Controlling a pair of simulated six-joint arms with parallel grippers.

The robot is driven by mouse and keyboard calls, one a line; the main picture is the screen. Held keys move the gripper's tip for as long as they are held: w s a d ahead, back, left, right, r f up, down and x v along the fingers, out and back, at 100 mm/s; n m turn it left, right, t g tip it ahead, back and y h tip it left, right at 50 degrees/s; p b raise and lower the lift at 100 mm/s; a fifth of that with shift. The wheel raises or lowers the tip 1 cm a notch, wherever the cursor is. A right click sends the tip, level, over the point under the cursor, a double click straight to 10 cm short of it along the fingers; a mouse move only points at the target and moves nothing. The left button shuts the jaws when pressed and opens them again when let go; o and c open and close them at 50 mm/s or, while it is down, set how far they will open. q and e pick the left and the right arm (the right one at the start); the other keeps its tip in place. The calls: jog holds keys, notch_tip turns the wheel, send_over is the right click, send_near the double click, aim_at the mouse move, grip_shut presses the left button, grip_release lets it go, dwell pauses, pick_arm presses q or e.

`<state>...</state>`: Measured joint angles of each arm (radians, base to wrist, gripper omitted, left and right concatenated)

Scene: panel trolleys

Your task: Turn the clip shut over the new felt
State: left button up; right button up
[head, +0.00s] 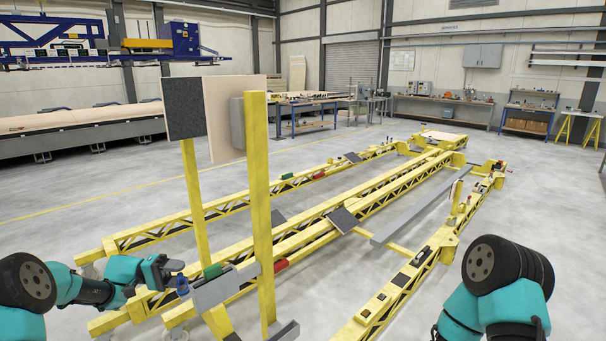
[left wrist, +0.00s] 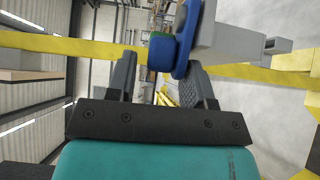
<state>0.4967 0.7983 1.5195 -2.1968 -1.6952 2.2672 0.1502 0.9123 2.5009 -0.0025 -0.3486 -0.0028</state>
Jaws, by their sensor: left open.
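My left gripper (head: 174,272) is open at the lower left, beside a small blue part (head: 182,284) at the end of a grey bar (head: 214,290). The blue part could be the clip; I cannot tell for sure. A green block (head: 212,271) lies on the grey bar in the head view. I cannot make out which piece is the new felt. My right gripper is out of view.
Yellow posts (head: 259,210) rise close to the right of my left gripper, with a dark panel (head: 185,108) and a pale board (head: 228,92) above. Yellow trolley rails (head: 330,235) run back. A long grey beam (head: 425,207) lies on the right. Grey floor (head: 60,225) is clear at left.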

pick_arm(q)
jog(key=shift+d+f, duration=0.3)
jog(key=shift+f, duration=0.05)
jog(key=shift+a, duration=0.1)
jog(key=shift+w+a+r, duration=0.1)
jog(key=shift+a, duration=0.95)
jog(key=shift+a+r, duration=0.1)
jog(key=shift+a, duration=0.9)
jog(key=shift+a, duration=0.1)
jog(key=a, duration=0.3)
jog(key=shift+w+a, duration=0.1)
jog(key=shift+a, duration=0.3)
